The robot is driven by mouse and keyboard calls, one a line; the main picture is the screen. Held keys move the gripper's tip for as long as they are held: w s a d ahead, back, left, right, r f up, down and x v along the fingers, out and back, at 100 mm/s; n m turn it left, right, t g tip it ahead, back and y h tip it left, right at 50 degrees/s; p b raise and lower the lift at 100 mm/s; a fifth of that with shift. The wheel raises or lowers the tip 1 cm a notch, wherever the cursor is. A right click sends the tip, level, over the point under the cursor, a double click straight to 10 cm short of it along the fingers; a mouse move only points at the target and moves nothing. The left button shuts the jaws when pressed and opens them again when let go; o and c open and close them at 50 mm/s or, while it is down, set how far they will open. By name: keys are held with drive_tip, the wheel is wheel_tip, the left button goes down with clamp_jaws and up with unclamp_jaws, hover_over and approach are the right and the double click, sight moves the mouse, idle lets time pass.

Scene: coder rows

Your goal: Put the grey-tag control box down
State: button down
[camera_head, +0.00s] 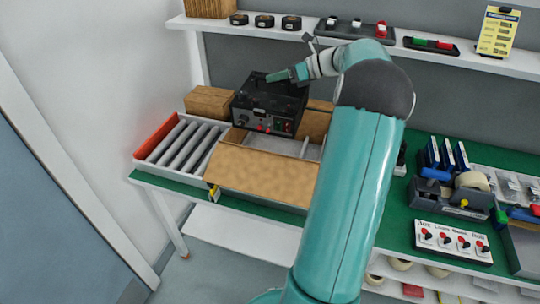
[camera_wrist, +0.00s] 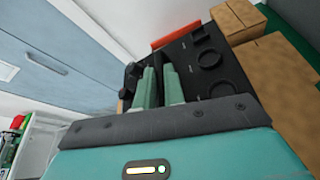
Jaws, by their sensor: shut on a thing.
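The black control box (camera_head: 266,116) is at the back of the bench in the head view, with small red lights along its front. Its top with dark round parts fills the middle of the wrist view (camera_wrist: 212,62). My gripper (camera_head: 277,76) is shut on the box at its top; both fingers show in the wrist view (camera_wrist: 160,82). The part between the fingertips is mostly hidden. A grey tag cannot be made out. I cannot tell whether the box's underside touches anything.
An open cardboard box (camera_head: 260,175) is just in front of and below the control box. Left are a tray of grey tubes (camera_head: 185,145) and a closed carton (camera_head: 209,102). Tape dispenser (camera_head: 450,195) and switch panel (camera_head: 453,242) occupy the right. A shelf (camera_head: 250,27) runs above.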

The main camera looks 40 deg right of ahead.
drive_tip(key=shift+w, duration=0.3)
drive_tip(key=shift+a+f, duration=0.1)
drive_tip(key=shift+f, duration=0.2)
wheel_tip(320, 180, down, 17)
idle(0.3)
drive_tip(key=c, duration=1.6)
unclamp_jaws()
drive_tip(key=shift+s+f, duration=0.15)
drive_tip(key=shift+f, duration=0.1)
drive_tip(key=shift+o, duration=0.5)
drive_tip(key=shift+r, duration=0.1)
